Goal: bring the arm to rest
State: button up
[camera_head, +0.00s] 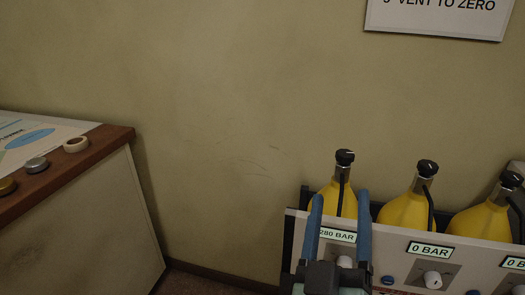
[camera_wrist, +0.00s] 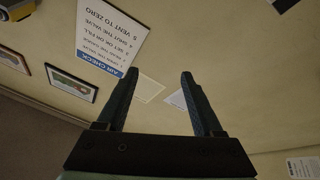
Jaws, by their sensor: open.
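My gripper (camera_head: 340,197) is at the lower middle of the head view, its two blue fingers pointing up and apart. It is open with nothing between the fingers. In the head view it overlaps the left end of the cylinder rack (camera_head: 390,247) and part of the left yellow cylinder (camera_head: 348,200); I cannot tell how far in front it is. Most of my arm is out of view.
More yellow cylinders (camera_head: 405,211) stand to the right. Displays read 280 BAR (camera_head: 338,235) and 0 BAR (camera_head: 430,249). An upside-down sign (camera_wrist: 107,35) shows in the wrist view. The middle wall is bare.

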jog(key=s+a+r+m+t+y+p, duration=0.1)
jog(key=s+a+r+t+y, duration=0.2)
jog(key=r, duration=0.7)
jog(key=s+a+r+m+t+y, duration=0.1)
jog(key=s+a+r, duration=0.25)
jog(key=r, duration=0.65)
jog(key=s+a+r+t+y+p, duration=0.15)
jog(key=a+r, duration=0.25)
jog(key=r, duration=0.6)
notch_tip(320, 180, up, 23)
jog(key=p, duration=2.2)
jog(key=shift+a+t, duration=0.1)
jog(key=shift+t, duration=0.15)
